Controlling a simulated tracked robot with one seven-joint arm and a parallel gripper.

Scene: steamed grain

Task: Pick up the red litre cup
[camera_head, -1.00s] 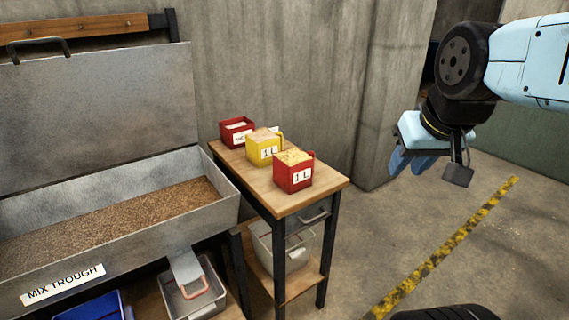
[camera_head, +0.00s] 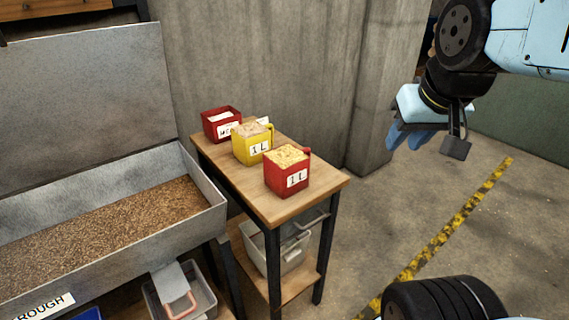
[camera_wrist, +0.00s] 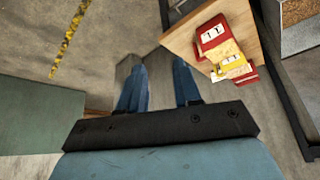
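The red litre cup (camera_head: 289,182) stands upright on the near end of a small wooden table (camera_head: 285,212). It has a white "1 L" label and is filled with pale yellow grain. It also shows in the wrist view (camera_wrist: 209,26), at the upper right. My gripper (camera_head: 417,136) hangs in the air to the right of the table, well apart from the cup. In the wrist view my gripper (camera_wrist: 158,82) has its two blue fingers spread with nothing between them.
A yellow "1 L" cup (camera_head: 250,148) stands close behind the red cup. A red labelled container (camera_head: 219,117) is at the table's far end. A grain-filled metal trough (camera_head: 207,222) is left of the table. The wall is behind. Floor to the right is open.

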